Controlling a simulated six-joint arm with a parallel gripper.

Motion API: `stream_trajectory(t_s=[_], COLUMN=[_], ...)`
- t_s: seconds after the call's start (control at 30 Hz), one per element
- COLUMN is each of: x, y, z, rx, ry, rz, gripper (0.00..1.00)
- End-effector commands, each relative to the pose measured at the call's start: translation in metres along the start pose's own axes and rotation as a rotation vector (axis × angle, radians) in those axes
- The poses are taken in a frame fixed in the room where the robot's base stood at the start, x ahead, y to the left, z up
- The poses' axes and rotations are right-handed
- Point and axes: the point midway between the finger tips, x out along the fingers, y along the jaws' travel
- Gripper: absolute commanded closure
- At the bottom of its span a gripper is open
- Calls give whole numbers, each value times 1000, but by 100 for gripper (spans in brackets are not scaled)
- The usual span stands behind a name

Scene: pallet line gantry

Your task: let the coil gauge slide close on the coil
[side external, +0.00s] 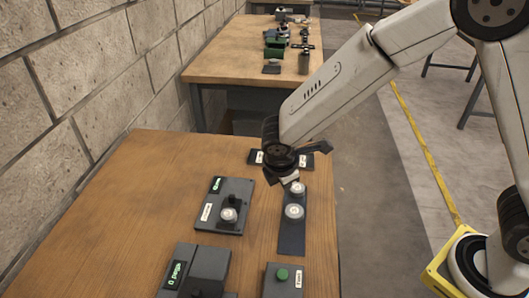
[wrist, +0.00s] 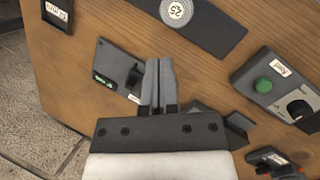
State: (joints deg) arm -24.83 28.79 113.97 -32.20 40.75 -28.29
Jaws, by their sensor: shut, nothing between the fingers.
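The coil gauge (side external: 213,212) is a dark flat block with a green display and a white label, on the wooden table in the side view. A black slide knob (side external: 232,199) stands on it beside a silvery round coil (side external: 228,214); I cannot tell whether they touch. In the wrist view the gauge (wrist: 113,64) lies left of my gripper (wrist: 159,62), with the black slide block (wrist: 135,78) close by the fingers; the coil is not visible there. My gripper is shut and empty, in the air; the side view shows it (side external: 291,181) small and partly hidden.
A dark strip (side external: 291,238) with two silvery discs lies right of the gauge. Nearer stand a grey box with a display (side external: 205,262) and a box with a green button (side external: 283,274). A labelled dark piece (side external: 255,157) lies at the back. The table's left part is clear.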

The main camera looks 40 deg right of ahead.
Motion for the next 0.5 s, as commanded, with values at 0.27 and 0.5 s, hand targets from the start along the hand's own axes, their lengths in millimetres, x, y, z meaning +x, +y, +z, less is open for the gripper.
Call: stream_trajectory(t_s=[0.27,0.5], x=[2,-2], y=[17,19], z=[-88,-146], rx=[-538,-848], ry=[-174,-314], rz=[155,271], gripper=[100,100])
